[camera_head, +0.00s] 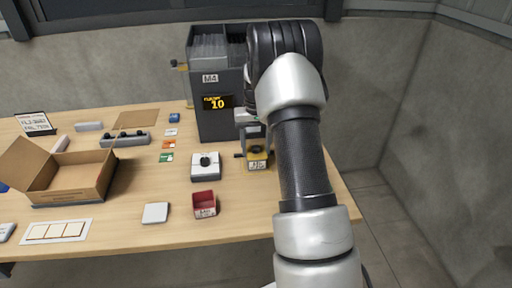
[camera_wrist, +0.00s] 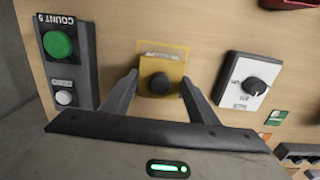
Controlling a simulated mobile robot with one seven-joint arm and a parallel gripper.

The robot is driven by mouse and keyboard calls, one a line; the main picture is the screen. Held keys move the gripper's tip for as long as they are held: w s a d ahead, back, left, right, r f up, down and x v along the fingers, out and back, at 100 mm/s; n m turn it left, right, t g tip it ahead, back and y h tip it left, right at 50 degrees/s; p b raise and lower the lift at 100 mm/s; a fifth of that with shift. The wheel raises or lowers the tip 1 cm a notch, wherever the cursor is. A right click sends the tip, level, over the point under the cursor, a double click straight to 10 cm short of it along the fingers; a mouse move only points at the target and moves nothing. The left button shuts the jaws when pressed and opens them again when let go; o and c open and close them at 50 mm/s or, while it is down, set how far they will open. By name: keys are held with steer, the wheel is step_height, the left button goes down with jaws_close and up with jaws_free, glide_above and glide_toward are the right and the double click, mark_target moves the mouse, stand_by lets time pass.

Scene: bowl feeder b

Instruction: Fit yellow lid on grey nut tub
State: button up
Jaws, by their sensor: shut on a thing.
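The yellow lid (camera_wrist: 149,88) with its black knob (camera_wrist: 159,83) sits between my fingers in the wrist view. My gripper (camera_wrist: 160,86) is shut on it, one finger at each side. I cannot pick out a grey nut tub for certain; whatever lies under the lid is hidden.
A white block with a black knob (camera_wrist: 233,93) stands close beside. A button box (camera_wrist: 80,88) is on the other side. The dark feeder (camera_head: 217,119) stands behind.

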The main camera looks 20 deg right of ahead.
steer(key=o, duration=1)
steer(key=shift+f, duration=0.1)
steer(key=shift+o, duration=0.2)
